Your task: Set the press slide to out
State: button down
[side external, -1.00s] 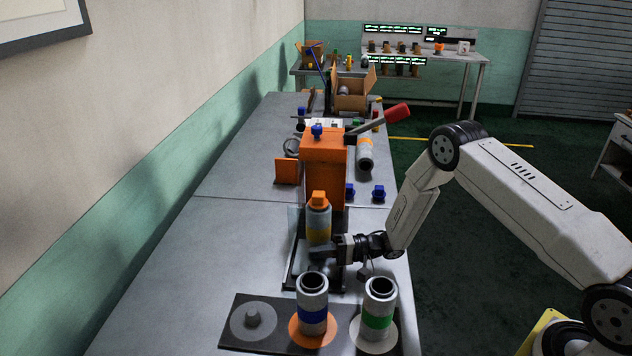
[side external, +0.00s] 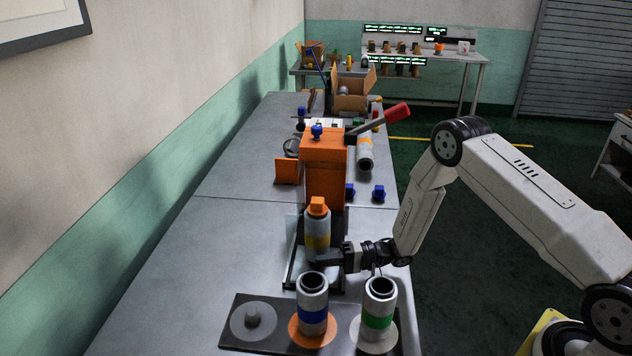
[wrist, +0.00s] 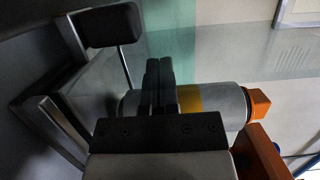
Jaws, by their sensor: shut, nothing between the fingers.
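The orange press (side external: 325,165) stands on the bench with its red-handled lever (side external: 385,122) pointing up and right. In front of its base is the slide with dark rails (side external: 292,268). A grey canister (side external: 317,228) with a yellow band and orange cap (side external: 317,205) stands upright in front of the press, over the slide. My gripper (side external: 328,258) is at the canister's lower right side. In the wrist view my gripper (wrist: 160,75) is shut and empty, its fingers overlapping the canister (wrist: 222,102). Whether they touch it is unclear. The gripper hides part of the slide.
A dark plate (side external: 275,343) nearer the camera holds a blue-banded canister (side external: 313,300), a green-banded canister (side external: 379,300) and an empty grey disc (side external: 253,318). Small blue parts (side external: 379,192) lie right of the press. The bench's left side is clear.

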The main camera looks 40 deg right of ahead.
jog(key=v, duration=0.8)
jog(key=shift+d, duration=0.25)
jog(key=shift+w+r+t+h, duration=0.3)
jog(key=shift+w+r+h, duration=0.1)
jog(key=shift+w+h, duration=0.3)
notch_tip(320, 180, up, 7)
jog(key=w+d+n+h, duration=0.2)
jog(key=w+n+h, duration=0.1)
jog(key=h, duration=0.8)
jog(key=s+a+r+n+g+h, duration=0.1)
jog(key=s+r+g, duration=0.1)
jog(key=s, duration=0.8)
jog(key=s+a+r+n+g+h, duration=0.2)
jog(key=s+g, duration=0.3)
jog(key=s, duration=0.5)
jog(key=shift+s+r, duration=0.3)
jog(key=shift+r, duration=0.25)
